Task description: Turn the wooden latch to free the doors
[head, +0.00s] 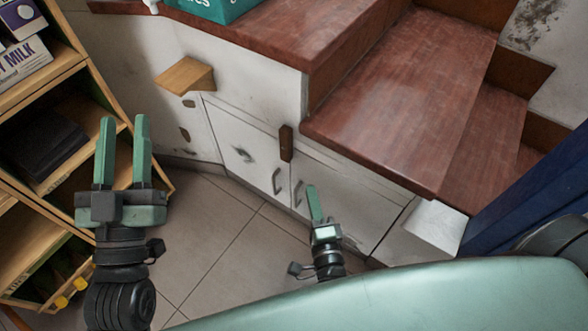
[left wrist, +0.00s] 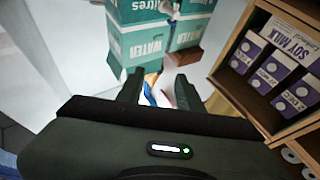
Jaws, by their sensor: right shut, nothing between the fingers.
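The wooden latch (head: 286,143) is a small dark brown block, standing upright across the seam at the top of the two white cabinet doors under the stairs. The left door (head: 240,155) and right door (head: 335,195) look closed, each with a curved handle near the seam. My right gripper (head: 314,190) is shut and empty, below and right of the latch and apart from it in the picture. My left gripper (head: 122,122) is open and empty, well left of the latch by the shelf. Its fingers also show in the left wrist view (left wrist: 158,88).
A wooden shelf (head: 75,75) with milk cartons (head: 22,62) stands at the left, close to my left gripper. A wooden block (head: 185,76) juts from the white wall. Red-brown stair treads (head: 400,95) overhang the doors. Teal water boxes (left wrist: 158,40) show in the left wrist view. Tiled floor (head: 215,235) is clear.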

